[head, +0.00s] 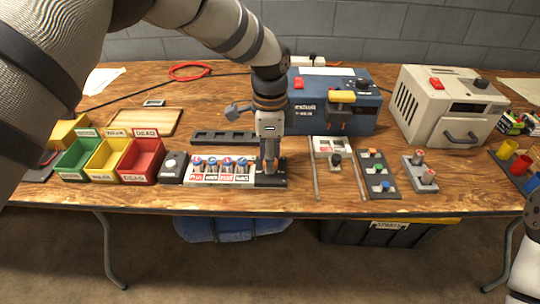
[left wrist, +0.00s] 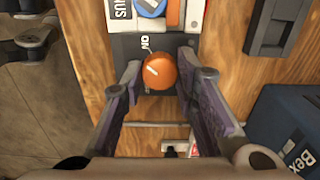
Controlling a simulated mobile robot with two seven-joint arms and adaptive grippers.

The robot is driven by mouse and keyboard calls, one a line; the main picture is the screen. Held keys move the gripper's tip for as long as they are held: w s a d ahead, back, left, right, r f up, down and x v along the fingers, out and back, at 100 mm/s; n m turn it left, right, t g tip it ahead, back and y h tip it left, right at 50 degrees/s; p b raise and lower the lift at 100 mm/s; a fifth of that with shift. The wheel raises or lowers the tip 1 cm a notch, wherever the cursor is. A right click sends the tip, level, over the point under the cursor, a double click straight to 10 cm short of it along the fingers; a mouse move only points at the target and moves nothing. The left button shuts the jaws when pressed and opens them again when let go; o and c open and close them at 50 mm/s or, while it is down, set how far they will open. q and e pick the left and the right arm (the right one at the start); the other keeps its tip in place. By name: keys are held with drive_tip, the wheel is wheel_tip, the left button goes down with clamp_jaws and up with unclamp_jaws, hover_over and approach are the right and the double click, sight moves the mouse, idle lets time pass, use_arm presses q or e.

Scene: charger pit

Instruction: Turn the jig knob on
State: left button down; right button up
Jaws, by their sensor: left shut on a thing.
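The jig (head: 222,181) is a low strip near the table's front edge, with several blue-topped cells standing in it. Its black end plate (head: 277,182) is at the right. The jig knob (left wrist: 160,71) is round and orange with a short white mark, and sits on this plate beside an "ON" label (left wrist: 146,43) in the left wrist view. My left gripper (head: 268,170) points down over the plate, its fingers shut on the knob from both sides. The fingers hide the knob in the head view. My right gripper is out of view; only a piece of that arm shows at the right edge.
Green, yellow and red bins (head: 138,160) stand left of the jig. A black slotted tray (head: 224,138) lies behind it. A blue machine (head: 350,112) and a beige box (head: 425,110) stand at the back. A small block with colored buttons (head: 378,172) is to the right.

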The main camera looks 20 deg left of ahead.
use_arm(q)
drive_tip(key=shift+f+m, duration=0.1)
drive_tip(key=shift+m, duration=1.8)
drive_tip(key=c, duration=1.2)
unclamp_jaws()
drive_tip(key=shift+c, duration=0.2)
wheel_tip(320, 180, up, 12)
